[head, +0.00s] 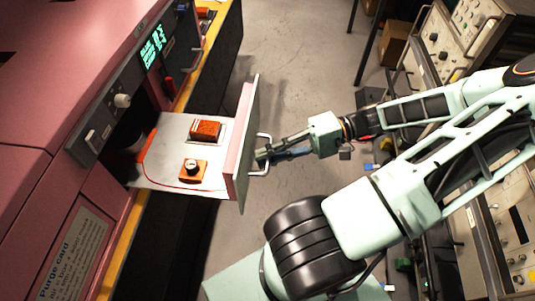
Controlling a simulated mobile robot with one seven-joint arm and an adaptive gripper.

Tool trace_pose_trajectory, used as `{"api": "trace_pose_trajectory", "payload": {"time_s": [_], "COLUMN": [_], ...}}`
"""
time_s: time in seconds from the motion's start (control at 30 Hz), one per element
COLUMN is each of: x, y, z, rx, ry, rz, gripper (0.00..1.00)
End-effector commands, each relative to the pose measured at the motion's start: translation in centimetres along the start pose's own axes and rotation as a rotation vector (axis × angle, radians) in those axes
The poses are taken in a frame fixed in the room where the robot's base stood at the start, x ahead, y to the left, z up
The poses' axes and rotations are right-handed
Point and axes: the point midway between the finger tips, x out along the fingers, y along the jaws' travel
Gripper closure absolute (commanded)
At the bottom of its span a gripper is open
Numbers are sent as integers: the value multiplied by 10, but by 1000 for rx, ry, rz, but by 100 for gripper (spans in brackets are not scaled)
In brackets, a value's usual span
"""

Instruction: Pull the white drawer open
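The white drawer (160,165) sticks well out of the pink machine, with its pale front panel (243,145) facing right. A metal bar handle (266,138) stands out from that panel. My gripper (262,155) reaches in from the right, and its dark fingers meet at the handle's bar. They look closed on it, though the fingertips are small and partly hidden. An orange-red block (205,131) and an orange piece with a round knob (193,169) are on the drawer's top surface.
The pink machine (60,60) fills the left, with a control strip, a green display (152,46) and a yellow edge strip. Racks of instruments (465,35) stand at the right. Grey floor (290,60) is clear between them.

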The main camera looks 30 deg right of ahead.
Motion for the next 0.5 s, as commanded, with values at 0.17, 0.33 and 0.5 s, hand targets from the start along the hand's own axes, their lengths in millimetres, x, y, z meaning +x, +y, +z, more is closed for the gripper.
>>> {"api": "trace_pose_trajectory", "payload": {"time_s": [0.17,0.33,0.5], "x": [-3,-25,-63], "y": [0,1,1], "z": [0,-1,-1], "rx": [0,0,0], "ry": [1,3,3], "rz": [1,4,4], "gripper": [84,84,84]}}
